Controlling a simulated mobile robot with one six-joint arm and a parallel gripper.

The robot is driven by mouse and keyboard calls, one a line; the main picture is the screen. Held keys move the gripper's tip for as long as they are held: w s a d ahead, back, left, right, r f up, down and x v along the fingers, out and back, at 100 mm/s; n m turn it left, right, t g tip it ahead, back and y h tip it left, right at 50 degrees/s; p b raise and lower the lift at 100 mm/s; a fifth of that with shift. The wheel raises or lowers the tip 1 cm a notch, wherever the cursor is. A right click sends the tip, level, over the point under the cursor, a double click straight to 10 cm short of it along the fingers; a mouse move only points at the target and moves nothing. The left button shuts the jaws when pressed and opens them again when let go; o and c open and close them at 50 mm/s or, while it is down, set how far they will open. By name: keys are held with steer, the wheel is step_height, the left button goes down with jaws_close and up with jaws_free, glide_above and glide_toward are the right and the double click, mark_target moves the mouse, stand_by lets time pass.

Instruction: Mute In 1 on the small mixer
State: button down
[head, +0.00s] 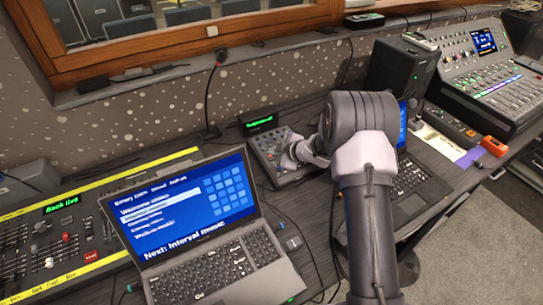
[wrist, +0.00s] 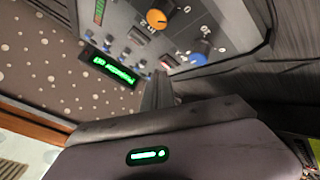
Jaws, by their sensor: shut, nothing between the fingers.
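The small mixer (head: 268,150) is a grey box with knobs on the desk, between the open laptop and my arm. My gripper (head: 290,160) is at its right part and hides some of its face. In the wrist view the mixer's panel (wrist: 200,28) fills the top, with an orange knob (wrist: 157,18), blue knobs (wrist: 200,47) and a small red button (wrist: 166,64). One label there seems to read In 2; I cannot make out In 1. The shut, empty fingers (wrist: 160,90) point at the panel's near edge; whether they touch it is unclear.
A green-lit display (head: 260,123) stands behind the mixer, and a thin gooseneck microphone (head: 210,95) rises beside it. The laptop (head: 195,230) is at left, a second laptop (head: 410,175) at right. A fader desk (head: 60,235) and a larger console (head: 490,75) stand farther out.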

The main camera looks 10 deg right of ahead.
steer(key=r+p, duration=0.1)
steer(key=r, duration=0.1)
steer(key=r+p, duration=0.3)
steer(key=p, duration=0.1)
steer(key=shift+s+d+r, duration=0.1)
steer(key=shift+s+r, duration=0.15)
steer(key=shift+r, duration=0.15)
